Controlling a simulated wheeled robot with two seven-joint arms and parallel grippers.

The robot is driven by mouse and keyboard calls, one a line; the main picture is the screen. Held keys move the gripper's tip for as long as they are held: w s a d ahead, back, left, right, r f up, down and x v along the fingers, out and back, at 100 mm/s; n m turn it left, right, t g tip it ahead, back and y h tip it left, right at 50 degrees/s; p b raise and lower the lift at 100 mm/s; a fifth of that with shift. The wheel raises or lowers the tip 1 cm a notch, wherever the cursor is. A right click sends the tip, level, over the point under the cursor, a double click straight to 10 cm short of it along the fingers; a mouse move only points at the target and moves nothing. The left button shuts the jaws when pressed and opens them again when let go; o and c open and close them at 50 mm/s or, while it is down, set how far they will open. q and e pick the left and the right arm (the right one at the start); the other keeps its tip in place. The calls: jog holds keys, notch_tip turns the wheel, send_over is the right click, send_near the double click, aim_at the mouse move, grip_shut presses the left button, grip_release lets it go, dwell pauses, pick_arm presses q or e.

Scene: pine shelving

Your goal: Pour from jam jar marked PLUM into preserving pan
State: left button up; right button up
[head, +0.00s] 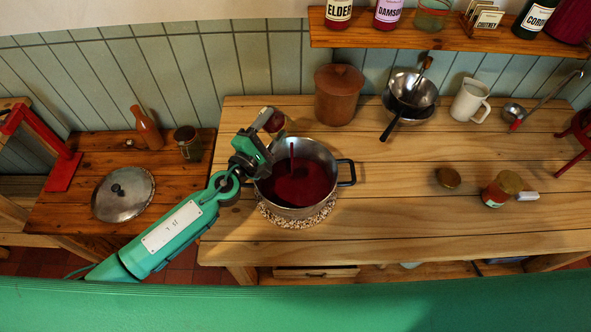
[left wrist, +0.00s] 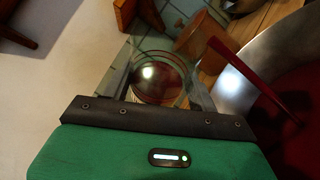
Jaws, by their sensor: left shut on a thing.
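My left gripper (head: 262,142) is shut on a glass jar (head: 273,121) with dark red contents, held tilted above the left rim of the preserving pan (head: 331,157). In the left wrist view the jar (left wrist: 160,78) sits between the fingers; no PLUM label can be read on it. Dark red jam (head: 300,187) covers the pan's bottom. My right gripper is out of view.
The pan stands on a woven mat (head: 297,221). A lidded jar (head: 498,190) and a loose round lid (head: 448,177) lie to the right. The front right tabletop is clear.

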aim_at(277, 124)
pick_arm(q)
jog(key=shift+r, duration=0.1)
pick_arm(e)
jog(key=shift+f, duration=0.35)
pick_arm(q)
jog(key=shift+s+d+r+m+b, duration=0.15)
jog(key=shift+s+m+b, duration=0.1)
jog(key=shift+m+b, duration=0.25)
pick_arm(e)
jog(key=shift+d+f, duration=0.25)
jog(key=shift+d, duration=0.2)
pick_arm(q)
jog(key=shift+s+d+r, duration=0.1)
jog(key=shift+s+d, duration=0.05)
jog(key=shift+s, duration=0.05)
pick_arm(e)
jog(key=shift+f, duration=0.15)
pick_arm(q)
jog(key=shift+m+t, duration=0.3)
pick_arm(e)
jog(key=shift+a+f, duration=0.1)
pick_arm(q)
jog(key=shift+s+d+r+h+b, duration=0.15)
jog(key=shift+s+h+b, duration=0.1)
jog(key=shift+h+b, duration=0.2)
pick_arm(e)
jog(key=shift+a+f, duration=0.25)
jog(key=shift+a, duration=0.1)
